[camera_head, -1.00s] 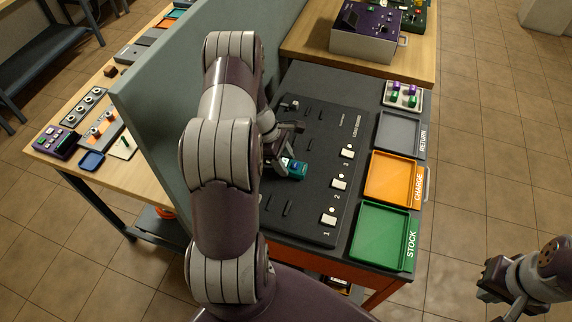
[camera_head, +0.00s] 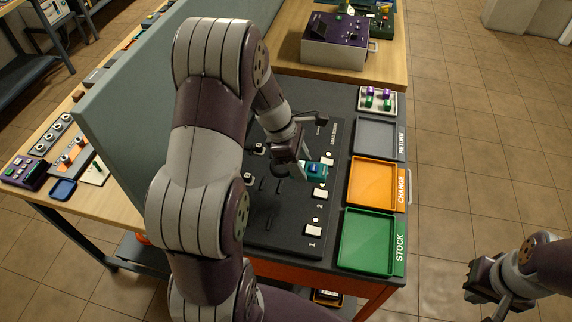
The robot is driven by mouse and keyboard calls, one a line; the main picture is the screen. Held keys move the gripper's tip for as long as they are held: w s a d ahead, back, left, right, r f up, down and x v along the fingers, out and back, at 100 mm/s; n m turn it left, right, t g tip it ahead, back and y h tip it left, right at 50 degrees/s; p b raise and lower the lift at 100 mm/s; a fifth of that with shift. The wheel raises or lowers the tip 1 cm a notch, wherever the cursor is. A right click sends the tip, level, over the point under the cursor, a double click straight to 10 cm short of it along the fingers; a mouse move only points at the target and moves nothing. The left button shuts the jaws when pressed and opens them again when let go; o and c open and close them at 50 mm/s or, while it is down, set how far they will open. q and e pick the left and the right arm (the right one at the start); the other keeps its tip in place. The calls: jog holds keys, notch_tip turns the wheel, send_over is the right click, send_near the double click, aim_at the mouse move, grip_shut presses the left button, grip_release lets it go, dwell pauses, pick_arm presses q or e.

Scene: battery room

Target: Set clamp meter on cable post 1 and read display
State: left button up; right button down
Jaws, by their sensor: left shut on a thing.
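My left gripper (camera_head: 303,170) is shut on a teal clamp meter (camera_head: 319,171) with a dark blue face. It holds the meter over the dark load board (camera_head: 288,240), near the white blocks by numbers 2 and 3. Whether the meter touches the board or surrounds a post is unclear. Thin dark upright pieces (camera_head: 277,210) stand on the board; I cannot tell which is cable post 1. The white block by number 1 (camera_head: 313,230) is at the near end. The meter's reading is not legible. My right gripper (camera_head: 488,295) is over the floor at lower right, away from the board.
Green STOCK (camera_head: 345,262), orange CHARGE (camera_head: 353,207) and grey RETURN (camera_head: 362,150) trays line the board's right side. A rack (camera_head: 376,108) holds green and purple pieces behind them. A grey partition (camera_head: 125,125) stands left of the board.

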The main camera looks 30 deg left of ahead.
pick_arm(q)
jog(key=s+a+f, duration=0.1)
jog(key=s+a, duration=0.1)
jog(key=s, duration=0.2)
jog(key=s+a+f, duration=0.2)
jog(key=s+a, duration=0.1)
jog(key=s+a+f, duration=0.2)
jog(key=s, duration=0.2)
jog(key=shift+s+a+p, duration=0.15)
jog(key=shift+s+p, duration=0.2)
jog(key=shift+p, duration=0.05)
notch_tip(320, 180, down, 4)
jog(key=b, duration=0.4)
jog(key=shift+s+f, duration=0.1)
jog(key=shift+f+b, duration=0.35)
jog(key=shift+b, duration=0.05)
jog(key=shift+r+p, duration=0.15)
jog(key=shift+p, duration=0.25)
jog(key=shift+f+b, duration=0.45)
jog(key=shift+f, duration=0.15)
